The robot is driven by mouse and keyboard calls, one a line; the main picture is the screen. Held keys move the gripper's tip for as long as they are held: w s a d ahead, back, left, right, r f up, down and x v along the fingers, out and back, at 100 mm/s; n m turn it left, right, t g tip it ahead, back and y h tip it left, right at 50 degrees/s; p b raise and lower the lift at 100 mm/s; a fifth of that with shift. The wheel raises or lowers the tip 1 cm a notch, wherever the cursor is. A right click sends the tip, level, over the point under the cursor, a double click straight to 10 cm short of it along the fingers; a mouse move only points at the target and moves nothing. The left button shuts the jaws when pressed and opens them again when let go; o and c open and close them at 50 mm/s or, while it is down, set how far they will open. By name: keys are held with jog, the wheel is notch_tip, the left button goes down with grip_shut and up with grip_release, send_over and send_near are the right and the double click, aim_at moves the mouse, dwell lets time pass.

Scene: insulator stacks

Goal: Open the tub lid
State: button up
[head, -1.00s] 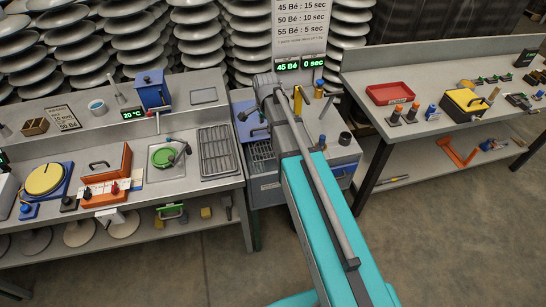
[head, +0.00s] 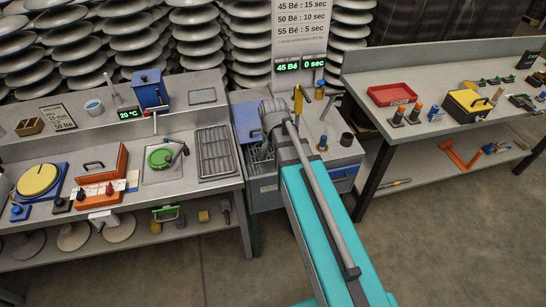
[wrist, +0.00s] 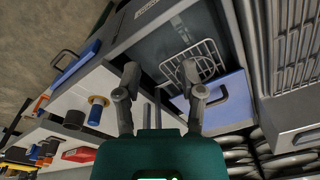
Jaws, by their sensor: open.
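The grey tub (head: 268,187) stands between the two benches. Its blue lid (head: 247,117) lies at the tub's back left; in the wrist view the lid (wrist: 233,107) shows a dark bar handle. A wire basket (wrist: 190,62) shows in the open part of the tub beside the lid. My gripper (wrist: 160,75) is open and empty, its two fingers spread over the tub top near the lid and basket. The right finger overlaps the lid's handle side in the wrist view; I cannot tell whether it touches. In the head view my arm hides the fingers.
A metal grate (head: 217,152) lies on the left bench. The right bench carries a red tray (head: 392,95). Floor in front is free.

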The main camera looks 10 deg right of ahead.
jog(key=shift+s+f+n, duration=0.2)
jog(key=shift+s+n, duration=0.2)
jog(key=shift+s, duration=0.05)
jog(key=shift+w, duration=0.1)
jog(key=w+r+m+p, duration=0.3)
jog(key=w+m, duration=0.3)
jog(key=w, duration=0.3)
jog(key=w+d+r+m+t+p, duration=0.1)
jog(key=w+r+m+p, duration=0.2)
jog(key=w+m, duration=0.3)
jog(key=w+r, duration=0.1)
jog(key=w, duration=0.3)
jog(key=shift+r+p, duration=0.15)
jog(key=shift+p, duration=0.25)
jog(key=w+f+b, duration=0.1)
jog(key=f+b, duration=0.8)
jog(key=w+f+b, duration=0.1)
jog(key=f+b, duration=0.3)
jog(key=shift+w+f+b, duration=0.25)
jog(key=shift+w+b, duration=0.05)
grip_shut()
dwell(0.3)
